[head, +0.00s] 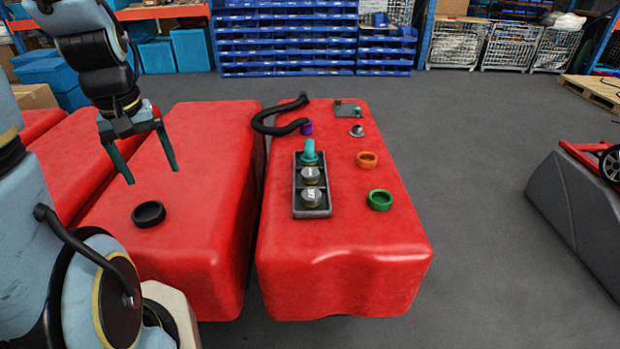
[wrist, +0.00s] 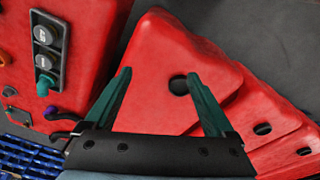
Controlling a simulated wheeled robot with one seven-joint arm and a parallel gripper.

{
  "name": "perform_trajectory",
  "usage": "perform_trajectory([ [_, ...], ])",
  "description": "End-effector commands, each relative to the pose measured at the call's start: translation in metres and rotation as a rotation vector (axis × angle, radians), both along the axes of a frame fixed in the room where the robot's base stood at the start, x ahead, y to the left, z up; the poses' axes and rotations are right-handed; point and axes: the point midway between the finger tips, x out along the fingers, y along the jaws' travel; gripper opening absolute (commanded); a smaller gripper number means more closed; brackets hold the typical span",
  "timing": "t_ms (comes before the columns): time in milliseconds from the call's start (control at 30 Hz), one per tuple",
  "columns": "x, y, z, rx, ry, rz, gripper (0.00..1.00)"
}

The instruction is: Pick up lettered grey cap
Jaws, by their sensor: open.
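Two grey caps with pale markings sit in a dark tray (head: 297,206) on the right red tank (head: 340,270). The nearer grey cap (head: 312,198) and the farther grey cap (head: 311,175) stand in separate compartments; both look marked, but the letters are too small to read. The wrist view shows these caps (wrist: 42,35) at the upper left, outside the jaws. My gripper (head: 152,175) is open and empty above the left red tank, well left of the tray. Its spread teal fingers (wrist: 159,75) also show in the wrist view.
A teal fitting (head: 310,153) fills the tray's far compartment. A black hose (head: 265,122) with a purple end lies behind it. An orange ring (head: 367,160) and a green ring (head: 380,200) stand to the right. A black ring (head: 149,214) is on the left tank.

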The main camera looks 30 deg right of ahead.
Motion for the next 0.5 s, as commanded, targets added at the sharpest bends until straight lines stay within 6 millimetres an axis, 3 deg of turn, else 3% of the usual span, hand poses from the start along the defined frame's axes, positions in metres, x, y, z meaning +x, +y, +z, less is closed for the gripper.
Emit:
perform_trajectory([
  [100,0.052,-0.047,-0.020,-0.016,0.036,0.106,0.89],
  [167,0.077,-0.074,-0.030,-0.018,0.053,0.171,0.89],
  [300,0.123,-0.149,-0.056,-0.008,0.072,0.312,0.89],
  [400,0.143,-0.211,-0.078,0.006,0.071,0.394,0.89],
  [500,0.150,-0.276,-0.099,0.021,0.056,0.458,0.89],
])
